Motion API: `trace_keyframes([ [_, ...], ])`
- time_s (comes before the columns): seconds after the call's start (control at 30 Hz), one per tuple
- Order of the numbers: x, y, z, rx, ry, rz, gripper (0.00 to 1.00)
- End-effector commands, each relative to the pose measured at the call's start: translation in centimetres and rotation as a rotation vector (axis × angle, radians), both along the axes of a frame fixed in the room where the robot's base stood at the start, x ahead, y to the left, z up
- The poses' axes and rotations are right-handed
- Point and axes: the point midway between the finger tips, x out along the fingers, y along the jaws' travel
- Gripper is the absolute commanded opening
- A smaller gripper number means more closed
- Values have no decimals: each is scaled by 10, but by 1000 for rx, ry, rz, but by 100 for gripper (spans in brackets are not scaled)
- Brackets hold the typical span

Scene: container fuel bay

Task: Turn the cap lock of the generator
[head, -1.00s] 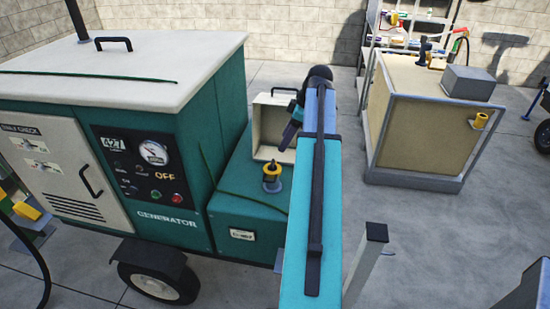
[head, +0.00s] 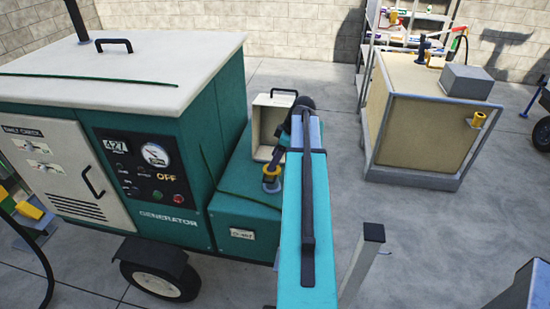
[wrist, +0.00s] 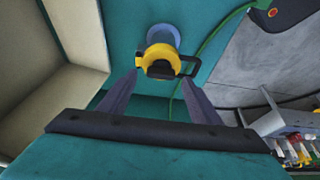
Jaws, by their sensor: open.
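The generator (head: 165,170) is a teal cabinet with a white top, at the left of the head view. Its yellow cap (wrist: 159,60) sits on a grey-blue neck on the teal lower housing; a black loop sticks out at the cap's right in the wrist view. The cap also shows in the head view (head: 271,185), partly covered by my gripper. My gripper (wrist: 159,78) is open, its two dark fingers pointing at the cap, with the tips just short of or beside its edges. I cannot tell whether they touch it. In the head view my arm hides much of the gripper.
An open cream box or lid (head: 268,117) stands on the housing close behind the cap; its wall fills the left of the wrist view. A green hose or cable (wrist: 208,48) runs right of the cap. A tan cabinet (head: 418,120) stands at the right, with clear floor between.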

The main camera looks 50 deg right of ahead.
Motion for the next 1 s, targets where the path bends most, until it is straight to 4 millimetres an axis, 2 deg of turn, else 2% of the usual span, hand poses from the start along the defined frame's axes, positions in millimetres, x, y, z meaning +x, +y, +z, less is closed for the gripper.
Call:
trace_keyframes([
  [0.23,5,3,-13,1,0,0,58],
  [0.57,6,4,-15,0,0,1,58],
  [0.6,6,4,-15,0,0,1,56],
  [0.83,6,4,-15,-1,-1,1,17],
  [0.87,6,4,-14,-1,-1,1,17],
  [0.9,8,-10,-14,-2,0,0,17],
  [1.0,6,-2,-15,-7,-2,-3,17],
])
